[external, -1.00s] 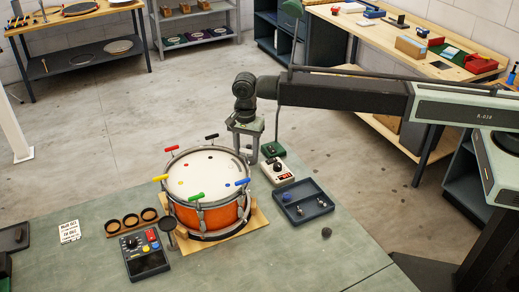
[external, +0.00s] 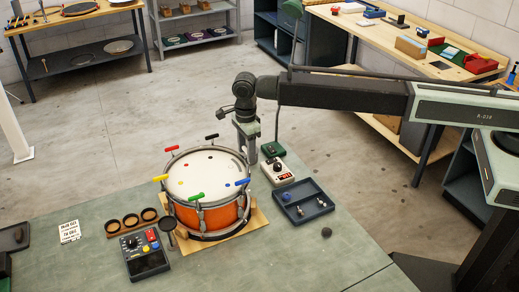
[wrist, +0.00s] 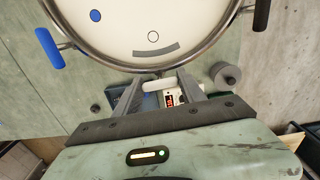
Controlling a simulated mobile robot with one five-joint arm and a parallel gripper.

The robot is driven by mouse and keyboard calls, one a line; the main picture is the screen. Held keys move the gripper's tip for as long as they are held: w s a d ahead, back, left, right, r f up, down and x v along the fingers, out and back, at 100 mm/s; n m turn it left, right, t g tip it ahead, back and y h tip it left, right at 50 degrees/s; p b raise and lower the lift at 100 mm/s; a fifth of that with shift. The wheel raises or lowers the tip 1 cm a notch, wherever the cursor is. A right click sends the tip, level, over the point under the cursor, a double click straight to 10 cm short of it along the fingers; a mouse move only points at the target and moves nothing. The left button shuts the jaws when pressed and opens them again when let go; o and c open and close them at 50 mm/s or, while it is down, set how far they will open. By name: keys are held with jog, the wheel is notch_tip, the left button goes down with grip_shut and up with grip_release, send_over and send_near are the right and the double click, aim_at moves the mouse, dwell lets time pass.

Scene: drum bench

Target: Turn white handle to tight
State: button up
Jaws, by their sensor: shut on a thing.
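The orange drum (external: 208,212) stands on a wooden board, with coloured handles around its metal rim. My gripper (external: 246,160) points down at the drum's far right rim, where it hides the white handle in the external view. In the wrist view my gripper (wrist: 158,88) has its two fingers on either side of a small pale part just outside the rim, apparently the white handle, though it is mostly hidden. A white circle and a grey arc (wrist: 157,50) mark the drum head there. The blue handle (wrist: 48,48) and the black handle (wrist: 261,14) sit to either side.
A white box with a dial (external: 278,172), a green box (external: 273,149) and a dark tray (external: 304,203) stand right of the drum. The red (external: 171,149), yellow (external: 160,178) and green (external: 195,196) handles stick out around the rim. A control box (external: 144,254) stands front left.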

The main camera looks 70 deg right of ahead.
dwell(0.3)
jog(key=o, duration=1.4)
jog(key=shift+c, duration=0.2)
notch_tip(320, 180, up, 8)
jog(key=p, duration=0.8)
jog(key=shift+f, duration=0.1)
